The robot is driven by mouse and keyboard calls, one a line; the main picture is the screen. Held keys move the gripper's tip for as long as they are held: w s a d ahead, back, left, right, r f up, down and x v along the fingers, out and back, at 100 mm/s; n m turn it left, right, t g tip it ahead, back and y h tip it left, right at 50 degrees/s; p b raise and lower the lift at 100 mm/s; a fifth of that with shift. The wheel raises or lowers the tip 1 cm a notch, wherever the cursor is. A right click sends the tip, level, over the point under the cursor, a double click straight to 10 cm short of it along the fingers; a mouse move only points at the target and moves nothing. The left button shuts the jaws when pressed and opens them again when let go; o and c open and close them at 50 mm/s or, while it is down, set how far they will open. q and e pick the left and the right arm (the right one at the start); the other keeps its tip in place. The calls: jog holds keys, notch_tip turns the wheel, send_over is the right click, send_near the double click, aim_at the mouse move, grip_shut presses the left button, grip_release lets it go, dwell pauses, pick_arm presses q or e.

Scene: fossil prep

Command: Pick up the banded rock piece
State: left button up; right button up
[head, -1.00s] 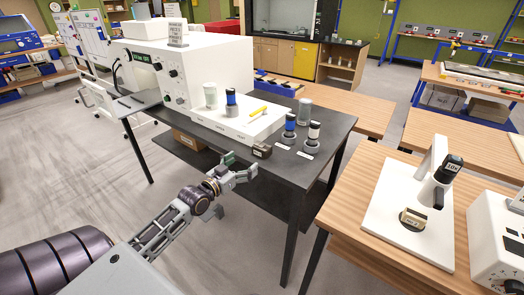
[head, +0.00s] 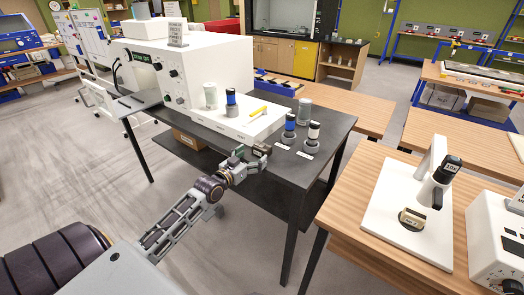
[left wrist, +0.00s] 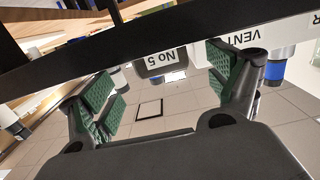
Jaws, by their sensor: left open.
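A small dark brown rock piece (head: 262,149) with a pale label lies at the front edge of the dark table. Its banding is too small to make out. My left gripper (head: 250,160) is open right at this piece, partly covering it in the head view. In the left wrist view the piece (left wrist: 157,64) shows as a dark block with a white "No 5" tag, between the green-padded fingers (left wrist: 160,80) and near their tips. I cannot tell whether either finger touches it. My right gripper is not in view.
A white cabinet (head: 200,65) stands behind. A tan-and-dark labelled piece (head: 412,218) sits on the right bench's stand.

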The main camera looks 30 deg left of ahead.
aim_at(258, 150)
pick_arm(q)
jog(key=shift+w, duration=0.2)
dwell(0.3)
jog(key=shift+w+d+r+p, duration=0.15)
jog(key=shift+w+p, duration=0.25)
jog(key=shift+w, duration=2.05)
jog(key=c, duration=1.3)
jog(key=shift+r, duration=4.95)
jog(key=shift+f, duration=0.1)
